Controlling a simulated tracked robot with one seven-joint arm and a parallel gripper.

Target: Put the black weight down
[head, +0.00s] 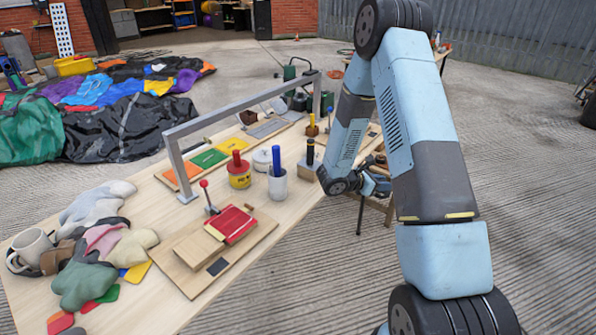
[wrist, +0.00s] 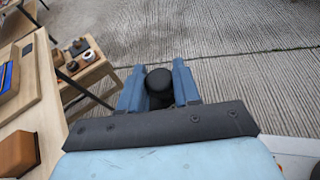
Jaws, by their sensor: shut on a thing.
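The black weight (wrist: 159,81) shows in the wrist view as a dark round knob between the two blue fingers of my gripper (wrist: 158,88). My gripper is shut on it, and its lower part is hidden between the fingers. The weight hangs above the ridged concrete floor, just right of a small wooden side table (wrist: 88,77). In the head view my gripper (head: 377,184) is off the right edge of the long wooden table (head: 135,300), partly hidden by my arm; the weight cannot be made out there.
The side table carries several small brown and dark pieces (wrist: 89,56). Open concrete lies to the right.

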